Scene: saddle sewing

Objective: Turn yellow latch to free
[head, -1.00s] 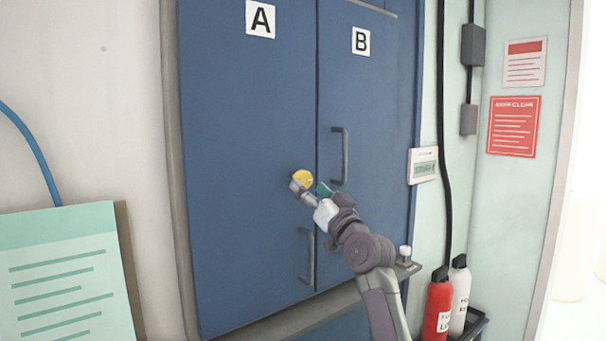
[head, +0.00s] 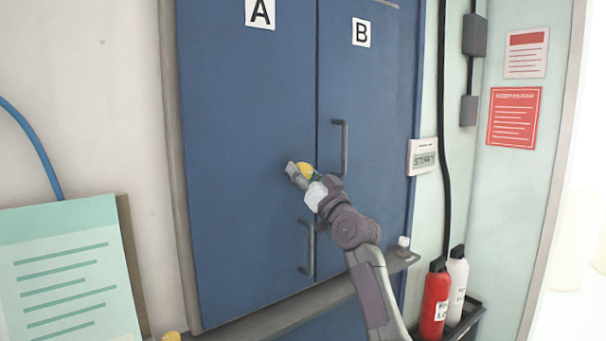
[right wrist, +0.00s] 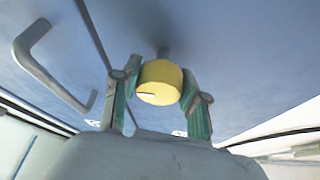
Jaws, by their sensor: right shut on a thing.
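The yellow latch (head: 306,170) is a round knob on the blue cabinet, near the seam between the doors marked A and B. In the right wrist view the latch (right wrist: 160,82) sits between the two green-padded fingers, on a short dark stem from the blue panel. My right gripper (head: 304,176) is at the latch and shut on it; the gripper also shows in the right wrist view (right wrist: 160,90). A thin dark mark shows on the knob's face. My left gripper is out of view.
Door A (head: 245,120) and door B (head: 375,90) are closed. Door B's handle (head: 344,148) is right of the latch, door A's handle (head: 309,250) below it. A red bottle (head: 434,300) and a white bottle (head: 457,285) stand in a tray at lower right.

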